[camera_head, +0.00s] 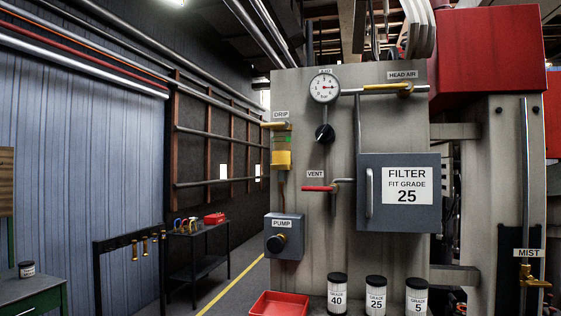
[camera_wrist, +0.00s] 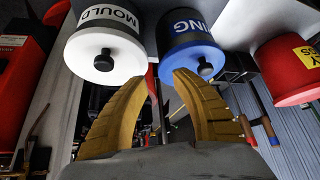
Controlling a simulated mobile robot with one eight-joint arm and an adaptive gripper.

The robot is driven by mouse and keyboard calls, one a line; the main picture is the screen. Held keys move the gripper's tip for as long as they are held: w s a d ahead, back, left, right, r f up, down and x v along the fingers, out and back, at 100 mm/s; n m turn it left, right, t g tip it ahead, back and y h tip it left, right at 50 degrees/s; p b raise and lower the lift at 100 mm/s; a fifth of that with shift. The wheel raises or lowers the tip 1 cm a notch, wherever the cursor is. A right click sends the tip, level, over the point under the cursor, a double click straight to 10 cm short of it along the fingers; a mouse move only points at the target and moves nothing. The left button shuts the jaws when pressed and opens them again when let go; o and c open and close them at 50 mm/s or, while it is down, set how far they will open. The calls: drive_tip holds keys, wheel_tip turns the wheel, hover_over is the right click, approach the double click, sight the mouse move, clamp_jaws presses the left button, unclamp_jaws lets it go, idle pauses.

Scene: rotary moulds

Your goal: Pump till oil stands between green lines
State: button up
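The pump box (camera_head: 284,236), labelled PUMP, is low on the left of the grey panel in the head view, with a dark round knob (camera_head: 276,243) on its front. Above it, under the DRIP label, is a small sight glass (camera_head: 282,144) with a green mark and a yellow lower part (camera_head: 281,160). The oil level against the green lines is too small to tell. My gripper (camera_wrist: 161,78) shows only in the wrist view. Its two tan fingers are apart with nothing between them, away from the pump, which that view does not show.
The panel carries a gauge (camera_head: 324,88), a red vent lever (camera_head: 319,188), a yellow head air lever (camera_head: 386,87) and a filter box (camera_head: 372,222). A red tray (camera_head: 280,304) and grade cans stand below. White (camera_wrist: 105,52), blue (camera_wrist: 192,48) and red (camera_wrist: 288,72) containers are near my gripper.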

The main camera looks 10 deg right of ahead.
clamp_jaws()
drive_tip(key=w+a+r+n+t+h+p, duration=0.25)
drive_tip(key=w+r+n+h+p, duration=0.25)
drive_tip(key=w+r+n+p, duration=0.9)
drive_tip(key=w+a+r+n+t+h+p, duration=0.2)
drive_tip(key=a+r+n+t+p, duration=0.4)
drive_tip(key=a+r+n, duration=1)
drive_tip(key=shift+w+a+r+n+t, duration=0.25)
drive_tip(key=shift+w+n+t, duration=0.2)
drive_tip(key=shift+n, duration=0.25)
